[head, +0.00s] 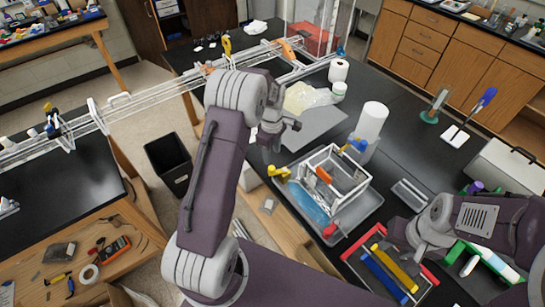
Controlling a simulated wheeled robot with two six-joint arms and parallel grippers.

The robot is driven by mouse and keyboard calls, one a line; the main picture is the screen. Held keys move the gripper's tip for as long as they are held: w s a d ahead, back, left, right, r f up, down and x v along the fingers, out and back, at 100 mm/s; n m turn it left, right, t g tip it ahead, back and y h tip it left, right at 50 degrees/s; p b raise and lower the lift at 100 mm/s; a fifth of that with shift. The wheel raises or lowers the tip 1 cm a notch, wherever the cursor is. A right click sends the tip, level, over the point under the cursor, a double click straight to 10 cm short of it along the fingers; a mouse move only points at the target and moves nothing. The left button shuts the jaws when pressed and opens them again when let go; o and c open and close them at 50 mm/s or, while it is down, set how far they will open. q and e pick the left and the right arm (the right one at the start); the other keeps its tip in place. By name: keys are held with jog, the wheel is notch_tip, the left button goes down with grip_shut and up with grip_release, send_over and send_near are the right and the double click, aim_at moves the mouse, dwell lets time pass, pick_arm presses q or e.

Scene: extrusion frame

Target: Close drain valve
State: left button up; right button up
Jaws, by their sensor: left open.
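An extrusion frame (345,160) stands in a grey tray (362,212) on the black bench. Several coloured handles show at it: a yellow valve (281,173) at its left, an orange handle (324,175) inside, a blue handle (356,145) at the upper right, and a red handle (331,229) by the tray's front edge. I cannot tell which is the drain valve or how it is turned. My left gripper (281,136) is open, above and left of the frame, near the yellow valve, apparently apart from it. My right gripper (404,243) is right of the tray; its jaws are unclear.
A white paper roll (371,121) stands behind the frame. A red tray (388,271) with blue and yellow tools lies in front, close to my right arm. A long clear rail assembly (145,106) crosses at the left. A black bin (168,163) stands on the floor.

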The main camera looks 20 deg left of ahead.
pick_arm(q)
jog(key=p, duration=0.2)
send_over(271, 167)
notch_tip(271, 167, down, 5)
jog(key=shift+r, duration=0.2)
notch_tip(271, 167, down, 4)
jog(key=shift+s+d+f+p, duration=0.1)
jog(key=shift+d+p, duration=0.05)
jog(key=shift+p, duration=0.5)
jog(key=shift+s+f, duration=0.1)
jog(key=shift+f, duration=0.2)
jog(key=shift+w+f, duration=0.15)
jog(key=shift+w, duration=0.05)
grip_shut()
pick_arm(e)
jog(key=r, duration=0.3)
jog(key=shift+w+a+r, duration=0.1)
jog(key=shift+w+a, duration=0.15)
jog(key=shift+w, duration=0.15)
